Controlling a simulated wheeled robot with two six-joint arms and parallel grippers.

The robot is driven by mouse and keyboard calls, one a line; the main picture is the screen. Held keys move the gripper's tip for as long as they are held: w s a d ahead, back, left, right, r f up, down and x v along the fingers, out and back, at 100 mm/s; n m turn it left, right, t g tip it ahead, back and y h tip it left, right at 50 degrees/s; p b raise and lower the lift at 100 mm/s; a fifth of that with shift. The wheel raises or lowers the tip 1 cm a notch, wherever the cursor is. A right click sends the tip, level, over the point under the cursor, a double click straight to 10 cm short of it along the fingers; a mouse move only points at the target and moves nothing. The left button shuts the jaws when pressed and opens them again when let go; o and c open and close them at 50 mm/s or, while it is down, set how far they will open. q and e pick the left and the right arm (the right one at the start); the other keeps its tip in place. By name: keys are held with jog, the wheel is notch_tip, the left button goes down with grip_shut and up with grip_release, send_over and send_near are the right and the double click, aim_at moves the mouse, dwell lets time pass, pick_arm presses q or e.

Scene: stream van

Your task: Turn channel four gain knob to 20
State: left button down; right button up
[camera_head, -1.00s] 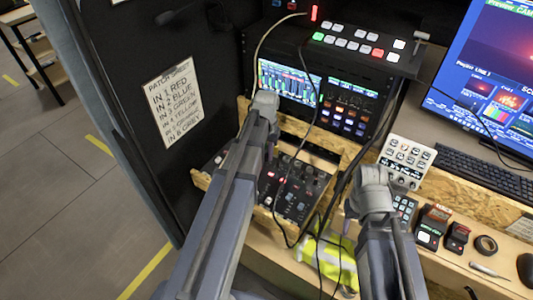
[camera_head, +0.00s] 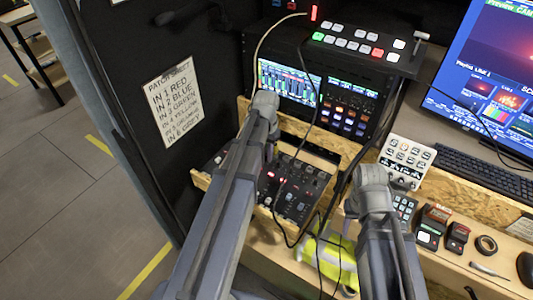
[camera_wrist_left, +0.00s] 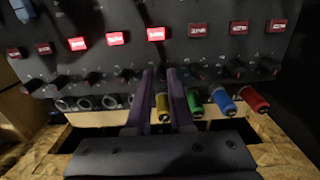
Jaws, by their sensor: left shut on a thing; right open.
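The mixer (camera_head: 300,190) is a dark panel with small red lights, in a wooden frame behind my left arm. In the left wrist view its panel has red buttons (camera_wrist_left: 112,39), some brightly lit, above a row of dark knobs. My left gripper (camera_wrist_left: 160,74) is shut on the knob fourth from the right, in line with the yellow plug (camera_wrist_left: 163,107); its fingers largely hide the knob. The knob's pointer and scale are too small and dark to read. My right arm shows at the lower right in the head view; its gripper fingers are hidden.
Green (camera_wrist_left: 195,105), blue (camera_wrist_left: 224,101) and red (camera_wrist_left: 255,99) plugs stand right of the yellow one. A patch sheet (camera_head: 172,105) hangs on the dark wall. Black cables hang over the mixer. A yellow vest (camera_head: 330,255) lies below it.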

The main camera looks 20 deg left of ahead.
aim_at(266, 156)
pick_arm(q)
jog(key=c, duration=0.8)
grip_release()
jog(key=shift+r, duration=0.1)
notch_tip(266, 156, up, 8)
jog(key=p, duration=0.8)
jog(key=shift+f, duration=0.2)
jog(key=s+d, duration=0.5)
jog(key=d, duration=0.2)
jog(key=s+d+m, duration=0.1)
jog(key=s+d, duration=0.4)
jog(key=d, duration=0.3)
jog(key=s+d+m+y, duration=0.1)
jog(key=s+d, duration=0.5)
jog(key=d, duration=0.1)
jog(key=shift+d, duration=0.15)
